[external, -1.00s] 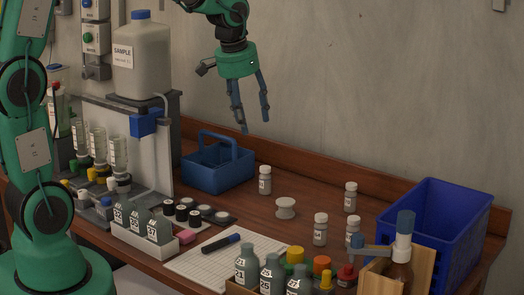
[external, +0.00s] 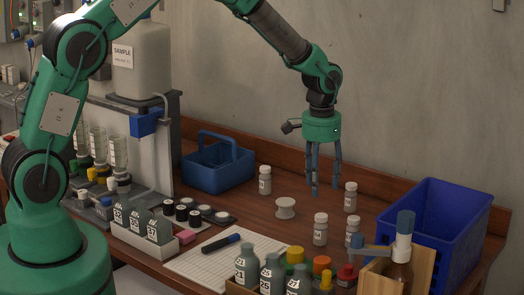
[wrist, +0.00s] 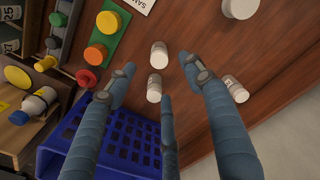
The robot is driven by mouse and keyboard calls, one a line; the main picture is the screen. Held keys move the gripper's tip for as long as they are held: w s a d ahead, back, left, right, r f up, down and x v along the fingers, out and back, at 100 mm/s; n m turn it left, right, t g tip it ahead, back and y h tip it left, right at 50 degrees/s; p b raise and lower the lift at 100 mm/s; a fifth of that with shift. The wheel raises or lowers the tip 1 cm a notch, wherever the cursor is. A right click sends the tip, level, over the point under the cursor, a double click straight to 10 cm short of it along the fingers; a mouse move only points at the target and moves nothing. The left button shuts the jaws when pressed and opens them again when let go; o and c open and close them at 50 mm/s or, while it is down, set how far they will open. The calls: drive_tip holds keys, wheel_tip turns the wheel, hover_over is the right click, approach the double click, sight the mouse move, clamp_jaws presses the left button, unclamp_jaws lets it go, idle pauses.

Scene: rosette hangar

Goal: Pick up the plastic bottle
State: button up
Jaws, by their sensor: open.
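Several small white capped bottles stand on the wooden bench; I cannot tell which one the task names. In the external view, one bottle (external: 350,197) is just right of my gripper (external: 326,188), one (external: 320,229) is in front below it, one (external: 353,231) is near the blue crate, and one (external: 265,180) is further left. My three-fingered gripper is open and empty, pointing down above the bench. In the wrist view, two bottles (wrist: 158,55) (wrist: 154,88) show between the fingers and another (wrist: 237,89) beyond the right finger.
A blue crate (external: 463,225) stands at the right, close to the bottles. A white spool (external: 285,208) lies left of my gripper. A blue caddy (external: 220,176) stands at the back.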

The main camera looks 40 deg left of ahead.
sight(321, 215)
drive_tip(key=shift+w+d+f, duration=0.2)
drive_tip(key=shift+d+f, duration=0.2)
drive_tip(key=shift+f, duration=0.4)
drive_tip(key=shift+f, duration=4.25)
drive_tip(key=shift+f, duration=2.6)
drive_tip(key=c, duration=1)
